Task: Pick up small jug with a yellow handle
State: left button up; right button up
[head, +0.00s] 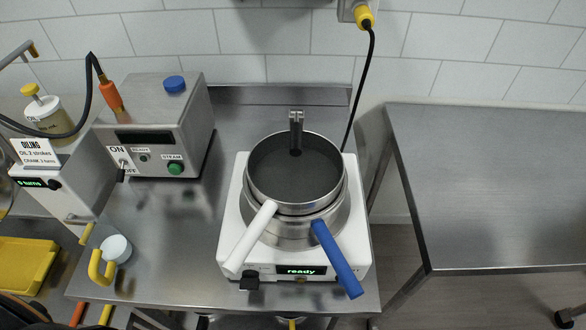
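The small jug (117,249) stands near the front left of the steel table, seen from above. Its round top is pale, and its curved yellow handle (97,268) is at its lower left, toward the front. Nothing covers the jug. Neither of my grippers can be made out in the head view, and nothing holds the jug.
A white hot plate (233,213) right of the jug bears stacked pots (252,190), with white and blue handles jutting forward. A grey steam box (150,95) stands behind. The oiling machine (62,190) and a yellow tray (22,265) are left. The right table (490,180) is bare.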

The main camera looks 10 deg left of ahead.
aim_at(107, 243)
jog(key=j+u, duration=0.1)
jog(key=u, duration=0.85)
jog(key=i+j+u, duration=0.1)
jog(key=u, duration=0.8)
